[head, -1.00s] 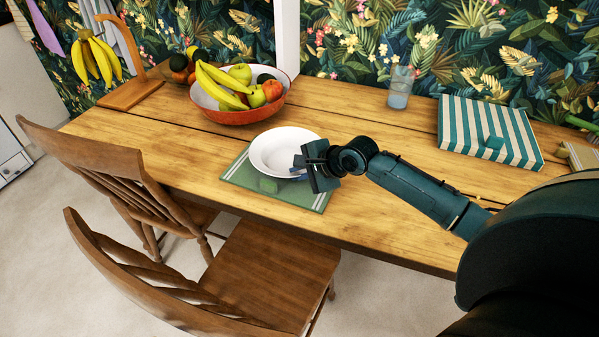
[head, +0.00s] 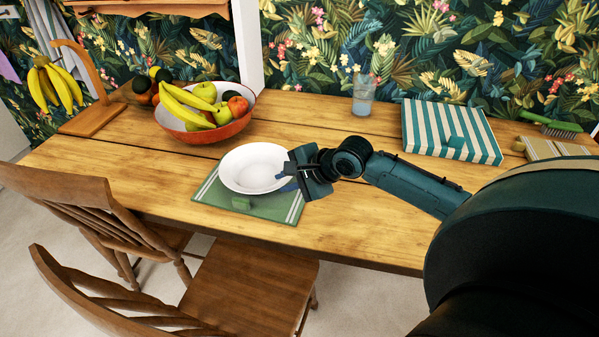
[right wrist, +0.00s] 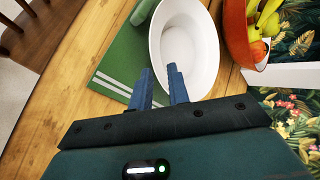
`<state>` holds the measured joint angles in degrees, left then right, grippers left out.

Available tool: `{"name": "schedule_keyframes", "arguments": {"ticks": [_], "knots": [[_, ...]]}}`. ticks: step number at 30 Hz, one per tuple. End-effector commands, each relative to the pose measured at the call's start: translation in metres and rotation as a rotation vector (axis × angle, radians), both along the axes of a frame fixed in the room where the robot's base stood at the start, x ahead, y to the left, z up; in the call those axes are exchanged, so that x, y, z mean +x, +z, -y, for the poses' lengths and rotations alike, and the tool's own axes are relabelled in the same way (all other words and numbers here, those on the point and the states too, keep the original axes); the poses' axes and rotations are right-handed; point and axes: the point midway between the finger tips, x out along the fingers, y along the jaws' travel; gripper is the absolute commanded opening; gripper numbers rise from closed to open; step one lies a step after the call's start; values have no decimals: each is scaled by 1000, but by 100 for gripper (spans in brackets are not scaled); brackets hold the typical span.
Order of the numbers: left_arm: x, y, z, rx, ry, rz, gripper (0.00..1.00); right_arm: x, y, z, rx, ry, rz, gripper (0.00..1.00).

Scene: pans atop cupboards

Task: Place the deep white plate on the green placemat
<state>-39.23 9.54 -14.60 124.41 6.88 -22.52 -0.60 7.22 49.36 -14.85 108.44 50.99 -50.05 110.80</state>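The deep white plate (head: 255,165) rests upright on the green placemat (head: 280,209), over its back part. It also shows in the right wrist view (right wrist: 190,40), beside the mat's striped end (right wrist: 112,84). My right gripper (head: 287,182) is at the plate's right edge, low over the mat. Its two blue fingers (right wrist: 160,72) stand apart with a gap between them, near the plate's rim. Whether a finger touches the rim I cannot tell. My left gripper is not in view.
A fruit bowl (head: 215,133) stands behind the plate. A glass (head: 364,95) and a striped box (head: 451,131) stand at the back right. Wooden chairs (head: 235,285) line the front edge. Table right of the mat is clear.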

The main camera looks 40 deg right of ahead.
Motion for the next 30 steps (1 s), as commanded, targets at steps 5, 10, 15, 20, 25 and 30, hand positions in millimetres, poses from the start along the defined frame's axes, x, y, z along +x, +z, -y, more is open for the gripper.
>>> {"name": "schedule_keyframes", "arguments": {"ticks": [5, 10, 15, 20, 25, 30], "knots": [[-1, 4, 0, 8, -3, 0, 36, -24, 22, 11, -1, -1, -4, 18], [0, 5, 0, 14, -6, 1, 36, -34, 33, 16, 0, 0, -2, 18], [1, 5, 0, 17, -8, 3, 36, -36, 36, 17, 1, 0, -1, 18], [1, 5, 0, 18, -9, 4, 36, -36, 36, 17, 1, 0, -1, 18], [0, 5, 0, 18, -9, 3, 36, -36, 36, 17, 1, 0, -1, 18], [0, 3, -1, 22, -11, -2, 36, -36, 36, 17, 1, 0, -1, 18]]}}
